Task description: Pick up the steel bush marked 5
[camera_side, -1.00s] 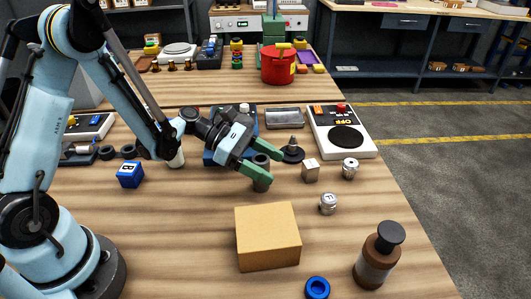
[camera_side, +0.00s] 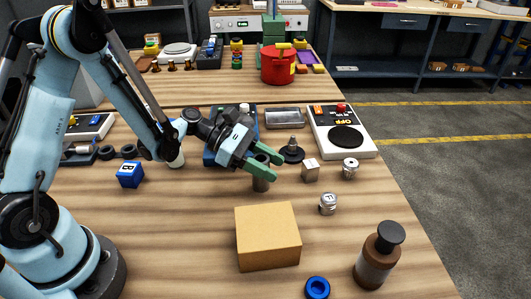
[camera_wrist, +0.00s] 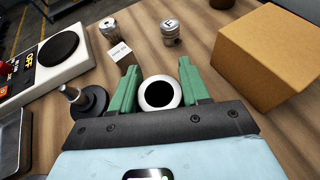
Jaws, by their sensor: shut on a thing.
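My gripper (camera_side: 268,168) has its green fingers closed around a dark grey upright hollow cylinder (camera_side: 261,185) on the table. In the wrist view its pale ring-shaped top with a black bore (camera_wrist: 160,93) sits between the two fingertips (camera_wrist: 158,82). No mark shows on this cylinder. A small silver cylinder (camera_side: 328,204) with a letter like F on top stands to the right, apart from my gripper; it also shows in the wrist view (camera_wrist: 171,34). Another silver cylinder (camera_side: 350,169) stands farther right. I cannot read a 5 on any of them.
A pale cube (camera_side: 310,171) and a dark disc with a post (camera_side: 292,152) stand close to the right of the fingers. A cardboard box (camera_side: 267,237) is in front. A brown bottle (camera_side: 376,258) is front right.

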